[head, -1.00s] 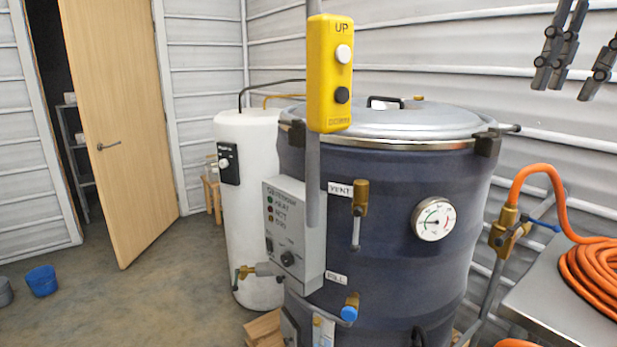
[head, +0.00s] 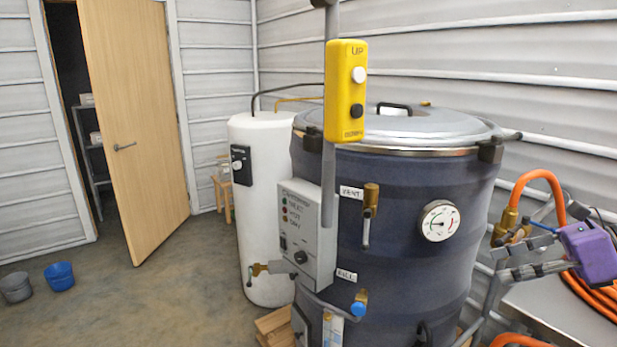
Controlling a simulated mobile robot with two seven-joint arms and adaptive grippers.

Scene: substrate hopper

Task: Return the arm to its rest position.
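My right gripper (head: 500,265) shows at the right edge, with a purple body and grey fingers pointing left. It is seen from the side; its fingers look apart, with nothing between them. It is in front of the right side of the dark blue vessel (head: 400,240), above the steel table, apart from the vessel as far as I can tell. The vessel has a closed grey lid (head: 415,128). A yellow pendant (head: 346,90) with a white and a black button hangs in front of it. My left gripper is not in view.
An orange hose (head: 540,178) runs from a brass valve to a coil on the steel table (head: 535,305), close under my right gripper. A white tank (head: 262,210) and control box (head: 305,230) stand left. Floor is free near the open door (head: 135,130) and buckets (head: 60,276).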

